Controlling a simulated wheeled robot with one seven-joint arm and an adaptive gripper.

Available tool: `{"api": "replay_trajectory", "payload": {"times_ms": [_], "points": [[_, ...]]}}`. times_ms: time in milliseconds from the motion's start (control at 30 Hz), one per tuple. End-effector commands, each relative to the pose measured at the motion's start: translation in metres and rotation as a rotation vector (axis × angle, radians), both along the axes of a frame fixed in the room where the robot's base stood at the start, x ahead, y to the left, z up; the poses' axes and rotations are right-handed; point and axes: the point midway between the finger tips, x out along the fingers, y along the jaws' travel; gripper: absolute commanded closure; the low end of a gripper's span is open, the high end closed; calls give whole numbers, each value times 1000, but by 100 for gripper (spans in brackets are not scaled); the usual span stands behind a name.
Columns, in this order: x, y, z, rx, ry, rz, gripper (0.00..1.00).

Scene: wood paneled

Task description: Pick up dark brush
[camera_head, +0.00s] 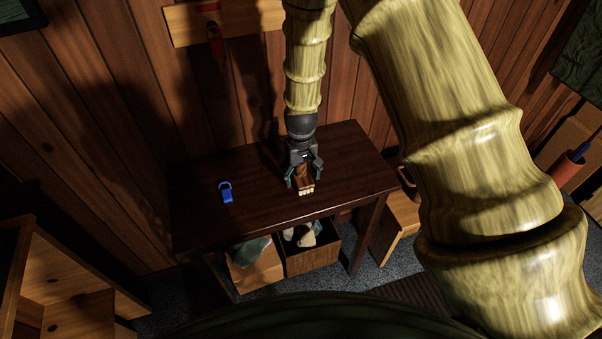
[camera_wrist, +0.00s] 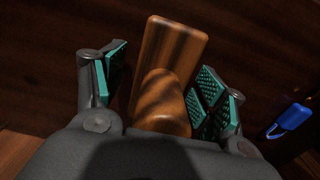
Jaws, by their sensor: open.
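The brush (camera_head: 305,180) lies on the dark wooden table (camera_head: 260,197), with a brown wooden body and pale bristles at its near end in the head view. In the wrist view the brush (camera_wrist: 172,62) shows as a brown wooden block with a rounded part close to the palm. My gripper (camera_head: 303,179) is open over the brush. In the wrist view the teal pads of my gripper (camera_wrist: 163,88) stand on either side of it. The left pad has a gap to the brush; the right pad is close to it, and I cannot tell whether it touches.
A blue padlock-shaped object (camera_head: 226,191) lies left on the table, and it also shows in the wrist view (camera_wrist: 289,121). Under the table are boxes (camera_head: 312,262) with cloth and other items. A wood-panelled wall stands close behind. The table's left part is mostly clear.

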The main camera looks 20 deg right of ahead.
Motion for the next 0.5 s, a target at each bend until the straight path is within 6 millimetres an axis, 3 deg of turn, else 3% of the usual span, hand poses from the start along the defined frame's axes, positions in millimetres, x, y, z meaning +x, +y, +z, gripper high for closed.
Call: {"api": "replay_trajectory", "payload": {"times_ms": [200,500], "points": [[0,0,-1,0,0,0,29],[0,0,-1,0,0,0,81]]}}
